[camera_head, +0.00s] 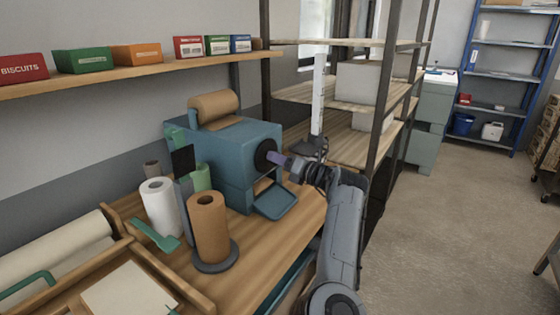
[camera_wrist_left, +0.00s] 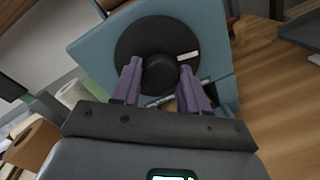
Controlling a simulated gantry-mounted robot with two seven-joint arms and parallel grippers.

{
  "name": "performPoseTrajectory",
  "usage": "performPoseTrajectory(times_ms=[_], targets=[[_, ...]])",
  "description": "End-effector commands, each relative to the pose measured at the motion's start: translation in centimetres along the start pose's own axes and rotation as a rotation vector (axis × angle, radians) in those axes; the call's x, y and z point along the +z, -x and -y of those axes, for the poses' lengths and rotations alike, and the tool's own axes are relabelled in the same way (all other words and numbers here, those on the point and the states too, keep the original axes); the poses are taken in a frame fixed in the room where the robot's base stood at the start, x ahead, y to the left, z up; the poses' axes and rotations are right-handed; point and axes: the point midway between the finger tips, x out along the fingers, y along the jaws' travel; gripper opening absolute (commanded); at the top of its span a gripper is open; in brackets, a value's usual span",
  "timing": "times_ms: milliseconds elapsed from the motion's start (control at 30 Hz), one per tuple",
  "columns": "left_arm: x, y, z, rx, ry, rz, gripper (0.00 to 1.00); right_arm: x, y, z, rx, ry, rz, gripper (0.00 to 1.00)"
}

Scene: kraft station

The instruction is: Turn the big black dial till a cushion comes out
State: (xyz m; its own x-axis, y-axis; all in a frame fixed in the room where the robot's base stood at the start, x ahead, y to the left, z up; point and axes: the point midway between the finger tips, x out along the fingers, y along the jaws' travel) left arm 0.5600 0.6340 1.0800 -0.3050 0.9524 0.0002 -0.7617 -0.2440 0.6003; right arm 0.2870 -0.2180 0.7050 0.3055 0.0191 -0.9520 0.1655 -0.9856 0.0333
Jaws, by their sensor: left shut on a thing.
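The big black dial (camera_head: 264,156) is on the side of a blue machine (camera_head: 235,145) on the wooden bench. In the left wrist view the dial (camera_wrist_left: 140,35) is a wide black disc with a round black knob (camera_wrist_left: 160,75) and a white mark (camera_wrist_left: 188,56) at the knob's right. My left gripper (camera_head: 279,160) is shut on the knob, with one purple finger on each side of it. A brown paper roll (camera_head: 213,105) sits on top of the machine. The blue tray (camera_head: 276,201) below the dial looks empty, and no cushion shows. My right gripper is out of view.
A white roll (camera_head: 162,208) and a brown roll (camera_head: 208,228) stand in front of the machine, with a green tool (camera_head: 154,235) beside them. Shelving (camera_head: 345,150) stands close behind my left arm. A wall shelf (camera_head: 140,68) holds several boxes. Floor at right is open.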

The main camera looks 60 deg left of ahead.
Motion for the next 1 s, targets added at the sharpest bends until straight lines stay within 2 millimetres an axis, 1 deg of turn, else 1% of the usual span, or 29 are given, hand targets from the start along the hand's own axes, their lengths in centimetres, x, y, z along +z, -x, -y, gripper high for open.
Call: performPoseTrajectory(times_ms=[267,467,667,1000], targets=[[0.1,0.0,0.0,-0.003,-0.035,-0.003,0.13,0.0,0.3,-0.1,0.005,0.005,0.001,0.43],[0.2,0.0,-0.1,-0.009,-0.135,-0.011,0.13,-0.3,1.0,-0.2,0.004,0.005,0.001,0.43],[0.3,0.0,-0.1,-0.020,-0.300,-0.025,0.13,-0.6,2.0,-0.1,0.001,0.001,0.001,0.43],[0.4,0.0,-0.1,-0.041,-0.622,-0.052,0.13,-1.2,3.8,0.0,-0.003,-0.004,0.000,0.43]])
